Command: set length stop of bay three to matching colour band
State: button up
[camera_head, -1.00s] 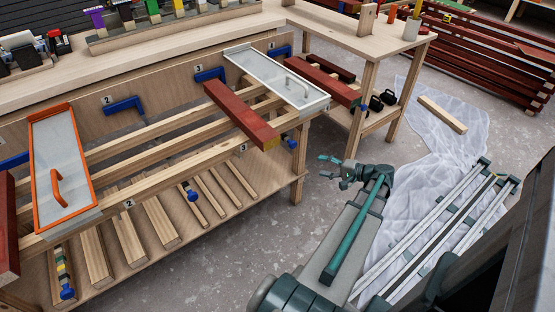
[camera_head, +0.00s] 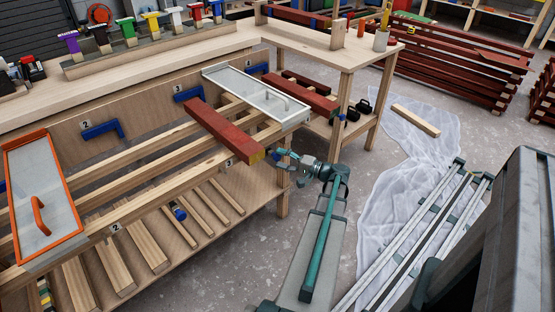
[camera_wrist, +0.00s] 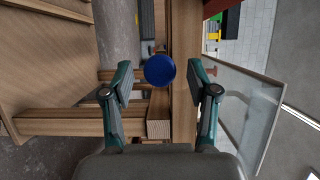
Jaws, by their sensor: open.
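My gripper (camera_head: 284,158) is open and empty in the head view, just right of the batten's near end, by the front rail. The gripper hides most of the knob there. I cannot make out this stop's colour bands.
A white-framed clear panel (camera_head: 255,95) covers the bay to the right; an orange-framed one (camera_head: 42,195) lies at left. Another blue knob (camera_head: 179,213) hangs under the front rail. Loose battens lie on the lower shelf (camera_head: 150,265).

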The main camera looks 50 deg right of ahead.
jog(key=shift+w+a, duration=0.2)
jog(key=shift+w, duration=0.75)
grip_shut()
